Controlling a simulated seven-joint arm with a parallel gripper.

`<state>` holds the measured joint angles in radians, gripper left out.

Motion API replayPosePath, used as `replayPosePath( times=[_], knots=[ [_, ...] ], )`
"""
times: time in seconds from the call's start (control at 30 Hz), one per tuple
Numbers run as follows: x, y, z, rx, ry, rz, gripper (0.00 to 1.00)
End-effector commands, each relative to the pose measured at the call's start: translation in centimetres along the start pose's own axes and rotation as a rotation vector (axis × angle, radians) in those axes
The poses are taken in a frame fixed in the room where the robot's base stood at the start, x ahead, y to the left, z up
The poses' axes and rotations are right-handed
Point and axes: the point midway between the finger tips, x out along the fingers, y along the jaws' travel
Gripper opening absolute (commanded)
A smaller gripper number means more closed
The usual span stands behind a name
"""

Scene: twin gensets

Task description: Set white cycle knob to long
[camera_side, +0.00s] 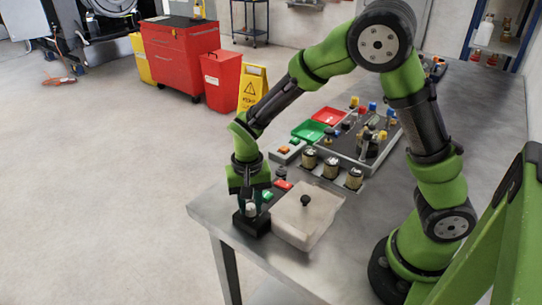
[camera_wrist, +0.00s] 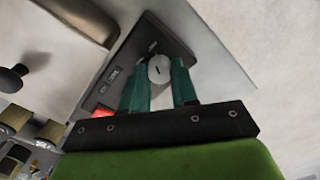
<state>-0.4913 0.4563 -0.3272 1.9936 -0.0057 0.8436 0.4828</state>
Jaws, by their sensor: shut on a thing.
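The white cycle knob (camera_wrist: 160,70) sits on a dark control box (camera_wrist: 152,32), with a short dark mark on its face. Small labels (camera_wrist: 112,76) beside it are too small to read surely. In the side view the knob (camera_side: 251,209) shows on the black box (camera_side: 252,226) at the table's near left corner. My gripper (camera_wrist: 161,76) points down at the box, its teal fingers on either side of the knob and shut on it. In the side view my gripper (camera_side: 252,196) is right above the box. Which setting the mark points to, I cannot tell.
A pale lidded box with a black knob (camera_side: 305,201) stands close beside the control box. Several brass-coloured cylinders (camera_side: 330,168) and a cluttered panel stand farther back. The table's edge is close on the left.

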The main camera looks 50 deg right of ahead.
Motion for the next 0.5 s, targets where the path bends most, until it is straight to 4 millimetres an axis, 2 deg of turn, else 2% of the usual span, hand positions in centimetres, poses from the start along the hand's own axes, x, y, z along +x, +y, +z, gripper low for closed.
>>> replayPosePath(
  times=[0.17, 0.2, 0.33, 0.5],
  knots=[
    [-0.13, -0.02, -0.1, 0.003, 0.002, -0.003, 0.0],
    [-0.13, -0.02, -0.11, 0.003, 0.002, -0.003, 0.33],
    [-0.09, -0.01, -0.08, 0.001, 0.001, -0.002, 0.53],
    [-0.05, 0.0, -0.04, 0.0, 0.001, -0.001, 0.54]
  ],
)
